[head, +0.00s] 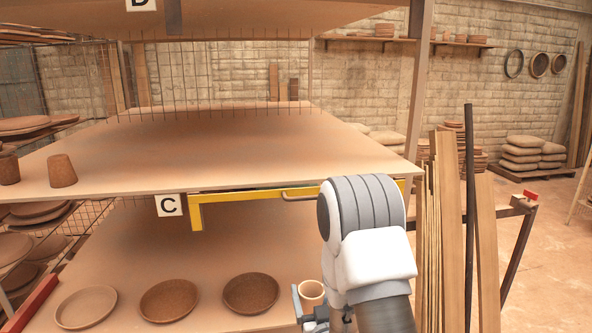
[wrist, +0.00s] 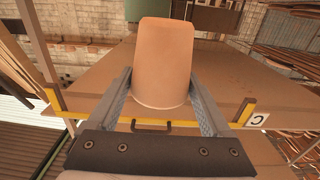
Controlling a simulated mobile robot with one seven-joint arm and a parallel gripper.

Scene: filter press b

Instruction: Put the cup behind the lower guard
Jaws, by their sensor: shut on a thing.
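A small tan cup (head: 311,290) is between the fingers of my gripper (head: 311,308) in the lower middle of the head view. The cup (wrist: 163,60) fills the upper middle of the wrist view, with a finger on each side of it. The yellow guard (head: 240,195) runs along the front edge of the shelf marked C and has a bar handle (head: 300,195). My arm hides part of its right side. My gripper is below and in front of the guard in the head view. The guard (wrist: 185,123) also shows beyond the fingers in the wrist view.
The shelf board (head: 240,150) above the guard is mostly bare, with brown cups (head: 62,171) at its left. The lower board holds shallow dishes (head: 168,300) left of my gripper. Upright planks (head: 450,220) and a post (head: 418,90) stand at the right.

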